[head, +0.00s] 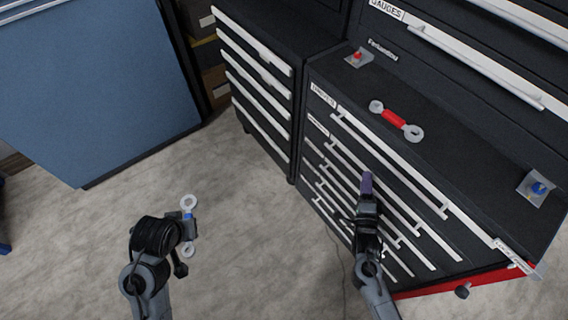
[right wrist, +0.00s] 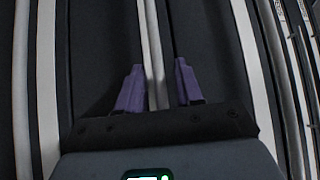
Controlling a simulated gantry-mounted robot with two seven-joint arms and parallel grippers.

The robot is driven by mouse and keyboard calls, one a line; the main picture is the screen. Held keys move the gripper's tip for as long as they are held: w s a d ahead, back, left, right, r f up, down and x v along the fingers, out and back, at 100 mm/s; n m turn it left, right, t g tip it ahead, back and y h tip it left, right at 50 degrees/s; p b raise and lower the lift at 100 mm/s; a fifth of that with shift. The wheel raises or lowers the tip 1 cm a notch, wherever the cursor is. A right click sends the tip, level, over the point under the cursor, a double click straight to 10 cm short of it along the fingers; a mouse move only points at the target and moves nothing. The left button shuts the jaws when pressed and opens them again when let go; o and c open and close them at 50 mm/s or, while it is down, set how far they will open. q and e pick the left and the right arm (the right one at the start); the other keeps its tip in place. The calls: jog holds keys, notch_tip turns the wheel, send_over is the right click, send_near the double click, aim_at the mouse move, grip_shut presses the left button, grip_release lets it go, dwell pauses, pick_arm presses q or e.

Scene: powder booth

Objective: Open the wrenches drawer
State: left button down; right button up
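The black drawer cabinet (head: 455,165) stands at the right with several shut drawers and long pale bar handles. Two small labels sit at the left ends of its upper drawers, an upper label (head: 323,95) and a lower label (head: 318,125); I cannot read for sure which says wrenches. My right gripper (head: 367,183) is at the drawer fronts. In the right wrist view its purple fingers (right wrist: 158,88) are apart, one on each side of a pale bar handle (right wrist: 152,40), with gaps visible. My left gripper (head: 188,226) is shut on a blue-handled double-ring wrench, well away from the cabinet.
A red-handled wrench (head: 394,119) lies on the cabinet's ledge, between a small plate with a red knob (head: 358,57) and one with a blue knob (head: 538,187). Another drawer cabinet (head: 263,85) stands beside it. A blue panel (head: 90,90) is at left. The floor is clear.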

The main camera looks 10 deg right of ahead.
grip_shut()
pick_arm(q)
jog(key=shift+r, duration=0.1)
pick_arm(e)
jog(key=shift+a, duration=0.1)
